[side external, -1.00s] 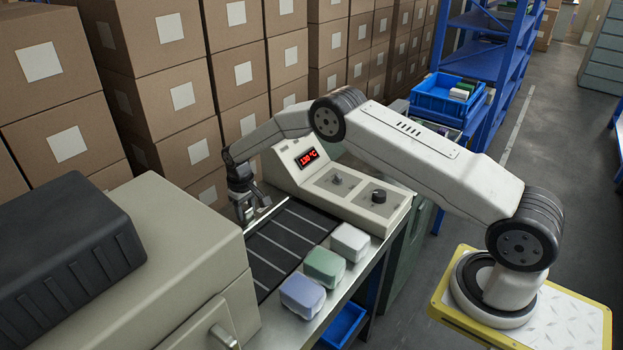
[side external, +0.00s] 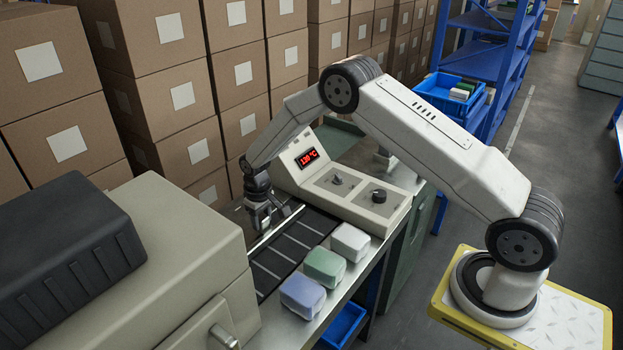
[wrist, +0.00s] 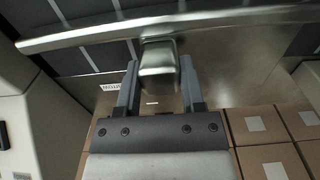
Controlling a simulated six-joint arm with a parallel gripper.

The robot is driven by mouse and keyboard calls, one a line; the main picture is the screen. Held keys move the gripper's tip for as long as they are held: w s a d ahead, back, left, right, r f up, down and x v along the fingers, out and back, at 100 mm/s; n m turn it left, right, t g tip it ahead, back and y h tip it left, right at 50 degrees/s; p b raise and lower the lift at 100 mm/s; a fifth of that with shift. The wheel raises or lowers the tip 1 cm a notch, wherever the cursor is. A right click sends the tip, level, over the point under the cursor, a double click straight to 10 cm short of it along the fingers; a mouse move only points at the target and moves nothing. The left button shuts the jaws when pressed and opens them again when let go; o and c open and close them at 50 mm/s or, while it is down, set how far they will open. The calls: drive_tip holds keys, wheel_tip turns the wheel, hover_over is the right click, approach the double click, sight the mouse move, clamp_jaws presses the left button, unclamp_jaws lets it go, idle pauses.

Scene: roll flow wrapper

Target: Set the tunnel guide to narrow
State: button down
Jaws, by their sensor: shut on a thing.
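The tunnel guide is a long bright metal rail (side external: 277,230) along the far side of the dark conveyor (side external: 291,245). In the wrist view the rail (wrist: 80,37) crosses the top, over the dark belt. A squared metal handle (wrist: 158,57) sticks out from the rail. My gripper (wrist: 159,78) has one finger on each side of this handle and is shut on it. In the side view my gripper (side external: 263,223) reaches down at the rail.
The large beige machine housing (side external: 180,265) is at left. Stacked cartons (side external: 197,152) stand behind.

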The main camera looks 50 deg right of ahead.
drive_tip(key=shift+s+f, duration=0.1)
drive_tip(key=shift+s, duration=0.15)
drive_tip(key=shift+c, duration=1)
unclamp_jaws()
drive_tip(key=shift+w+r, duration=0.1)
drive_tip(key=shift+r, duration=0.5)
wheel_tip(320, 180, up, 6)
drive_tip(key=shift+r, duration=0.4)
